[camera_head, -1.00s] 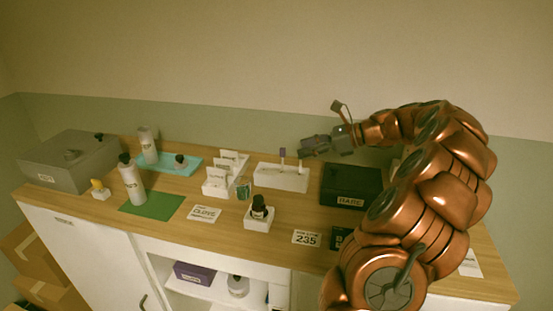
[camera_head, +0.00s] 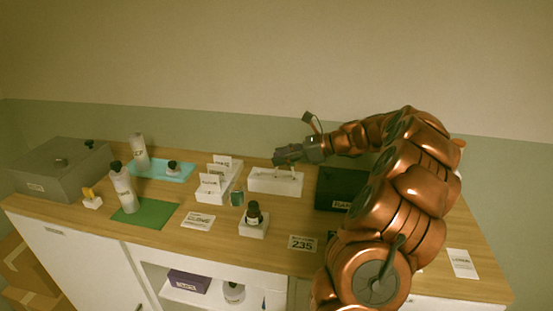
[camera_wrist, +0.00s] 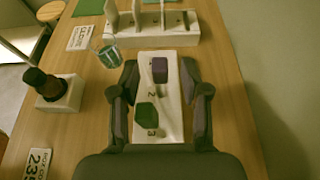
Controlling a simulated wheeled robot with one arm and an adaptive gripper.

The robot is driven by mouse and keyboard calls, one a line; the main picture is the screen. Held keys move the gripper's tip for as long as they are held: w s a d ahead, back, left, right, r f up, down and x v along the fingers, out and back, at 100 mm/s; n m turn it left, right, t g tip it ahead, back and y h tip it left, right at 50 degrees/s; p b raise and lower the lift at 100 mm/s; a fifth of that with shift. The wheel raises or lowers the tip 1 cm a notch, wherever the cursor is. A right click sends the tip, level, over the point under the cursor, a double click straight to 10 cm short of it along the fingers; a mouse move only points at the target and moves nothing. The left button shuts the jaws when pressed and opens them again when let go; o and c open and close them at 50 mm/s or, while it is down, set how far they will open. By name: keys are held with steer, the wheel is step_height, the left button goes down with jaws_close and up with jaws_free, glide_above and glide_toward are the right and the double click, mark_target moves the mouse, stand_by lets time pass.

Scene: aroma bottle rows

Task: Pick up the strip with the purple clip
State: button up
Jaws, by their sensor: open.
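The purple clip (camera_wrist: 159,70) shows in the wrist view as a small block above a white stand (camera_wrist: 160,58). A green clip (camera_wrist: 146,115) stands nearer to my palm on the same stand, whose markings include a 2 and a 3. The strips under the clips are mostly hidden from above. My gripper (camera_wrist: 161,80) is open and empty, with its fingers on either side of the purple clip in the picture; contact cannot be told. In the head view my gripper (camera_head: 287,160) is over the white stand (camera_head: 275,183) and hides the purple clip.
A white rack with upright cards (camera_head: 218,184) and a small glass (camera_wrist: 109,55) stand close by. A dark bottle in a white holder (camera_head: 253,218) is nearer the front. A dark box (camera_head: 332,190) stands right of the stand. The wall is behind.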

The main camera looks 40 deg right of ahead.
steer(key=shift+x, duration=0.95)
steer(key=shift+c, duration=0.3)
steer(key=c, duration=0.8)
